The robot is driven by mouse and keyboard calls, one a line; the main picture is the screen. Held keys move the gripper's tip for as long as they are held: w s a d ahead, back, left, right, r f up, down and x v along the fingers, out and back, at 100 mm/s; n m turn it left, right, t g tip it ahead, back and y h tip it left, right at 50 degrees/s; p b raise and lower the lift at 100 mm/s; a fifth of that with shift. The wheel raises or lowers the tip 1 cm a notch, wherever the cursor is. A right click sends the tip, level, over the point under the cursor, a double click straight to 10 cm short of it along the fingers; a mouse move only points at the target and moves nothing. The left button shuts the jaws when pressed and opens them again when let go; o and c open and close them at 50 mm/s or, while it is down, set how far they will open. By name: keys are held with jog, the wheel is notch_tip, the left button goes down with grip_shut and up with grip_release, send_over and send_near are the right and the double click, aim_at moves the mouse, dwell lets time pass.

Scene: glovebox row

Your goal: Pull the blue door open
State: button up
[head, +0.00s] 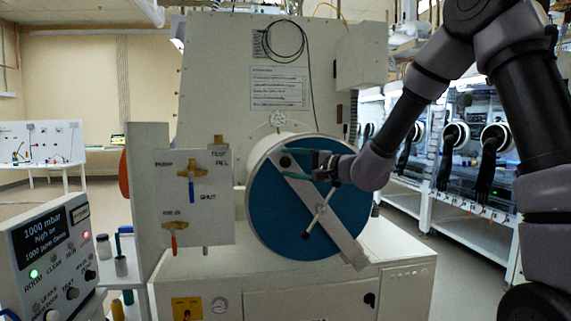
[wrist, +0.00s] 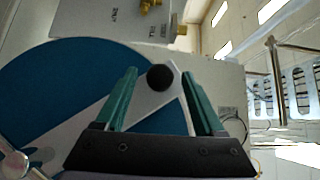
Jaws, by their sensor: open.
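The round blue door (head: 275,215) covers the front end of a white cylinder and looks shut. A grey diagonal bar (head: 343,240) crosses it, with a black knob (head: 285,161) at its upper left end and a thin silver handle (head: 318,212) at the middle. My gripper (head: 301,164) is in front of the door's upper part. In the wrist view, its green fingers (wrist: 160,74) are open on either side of the bar's end, with the black knob (wrist: 159,79) between the tips. I cannot tell whether they touch it.
A white valve panel (head: 195,200) with yellow fittings stands left of the door. A control box (head: 50,260) with lights is at the lower left. A white cabinet (head: 320,305) lies below the door. Gloveboxes (head: 470,160) line the right; floor shows between.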

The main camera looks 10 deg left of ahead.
jog(key=shift+x, duration=0.9)
grip_shut()
dwell(0.9)
